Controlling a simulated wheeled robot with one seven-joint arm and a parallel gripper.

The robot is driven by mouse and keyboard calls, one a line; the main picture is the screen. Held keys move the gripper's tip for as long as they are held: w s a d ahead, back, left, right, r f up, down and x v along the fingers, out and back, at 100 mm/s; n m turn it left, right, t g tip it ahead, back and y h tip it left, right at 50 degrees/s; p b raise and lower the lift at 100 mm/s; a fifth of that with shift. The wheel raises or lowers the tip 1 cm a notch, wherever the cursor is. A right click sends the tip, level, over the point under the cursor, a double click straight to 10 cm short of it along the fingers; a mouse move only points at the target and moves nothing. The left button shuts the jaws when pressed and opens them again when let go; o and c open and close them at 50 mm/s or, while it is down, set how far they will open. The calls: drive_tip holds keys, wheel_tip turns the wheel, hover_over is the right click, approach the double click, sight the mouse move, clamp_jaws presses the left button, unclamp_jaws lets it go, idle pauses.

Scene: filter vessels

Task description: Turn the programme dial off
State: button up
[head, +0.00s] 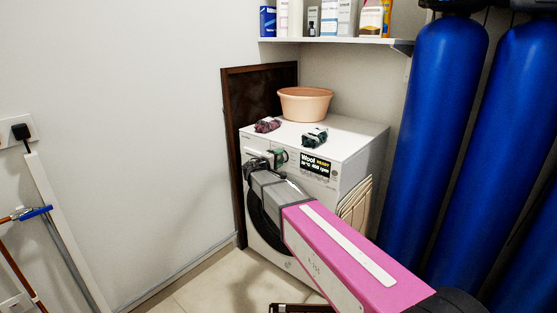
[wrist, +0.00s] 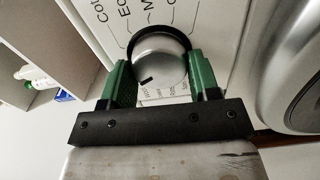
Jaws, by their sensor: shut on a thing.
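The washing machine (head: 352,142) is white, with a black display (head: 316,166) whose large text reads "Wool READY". Its silver programme dial (wrist: 160,53) has a black collar, and its dark mark points to the lower left in the wrist view.
A peach basin (head: 305,104), a maroon cloth bundle (head: 268,125) and a dark green one (head: 315,138) are on top of the machine. Tall blue vessels (head: 435,120) stand to the right. A shelf (head: 335,41) with bottles and boxes hangs above. A dark board (head: 232,120) stands at the left.

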drive_tip(key=m, duration=0.5)
drive_tip(key=shift+r, duration=0.1)
idle(0.5)
drive_tip(key=shift+d, duration=0.1)
drive_tip(key=o, duration=0.9)
drive_tip(key=v, duration=1)
drive_tip(key=shift+s+a, duration=0.3)
drive_tip(key=shift+d, duration=0.1)
